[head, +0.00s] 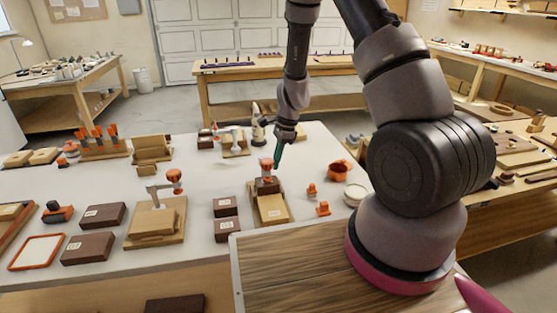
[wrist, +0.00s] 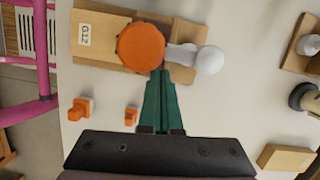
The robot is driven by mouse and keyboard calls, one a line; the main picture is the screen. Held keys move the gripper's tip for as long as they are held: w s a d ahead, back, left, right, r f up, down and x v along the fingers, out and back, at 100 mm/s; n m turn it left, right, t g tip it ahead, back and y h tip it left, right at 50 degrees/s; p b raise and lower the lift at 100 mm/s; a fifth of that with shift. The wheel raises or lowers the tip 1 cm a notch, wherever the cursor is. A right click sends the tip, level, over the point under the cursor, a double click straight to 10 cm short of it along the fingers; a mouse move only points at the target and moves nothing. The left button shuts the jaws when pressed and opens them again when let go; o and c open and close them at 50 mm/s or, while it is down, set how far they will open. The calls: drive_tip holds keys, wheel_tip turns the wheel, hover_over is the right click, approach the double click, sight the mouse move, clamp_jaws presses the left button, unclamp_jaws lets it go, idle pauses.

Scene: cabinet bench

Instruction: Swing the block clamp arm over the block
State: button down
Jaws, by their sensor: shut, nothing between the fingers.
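A clamp with an orange knob (head: 267,164) stands on a wooden base in the middle of the bench. In the wrist view its grey arm (wrist: 183,55) runs from a pale round post top (wrist: 209,60) to the orange knob (wrist: 141,47). The knob overlaps one end of a wooden block labelled G12 (wrist: 103,37); what lies under the knob is hidden. The labelled block (head: 272,209) also shows in the head view. My gripper (wrist: 163,76) is shut and empty, its green fingertips close beside the knob and the arm; contact cannot be told.
Another clamp (head: 174,176) with a wooden board stands to the left. Dark labelled boxes (head: 226,206) lie between them. Small orange parts (head: 323,209) and an orange cup-like piece (head: 339,168) are to the right. Bare white bench surface shows around the small orange parts.

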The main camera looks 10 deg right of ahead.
drive_tip(key=shift+s+a, duration=0.2)
drive_tip(key=shift+a, duration=0.25)
idle(0.6)
drive_tip(key=shift+d, duration=0.45)
drive_tip(key=d+r, duration=0.5)
drive_tip(key=r, duration=0.4)
drive_tip(key=shift+d+r, duration=0.25)
drive_tip(key=shift+r, duration=0.15)
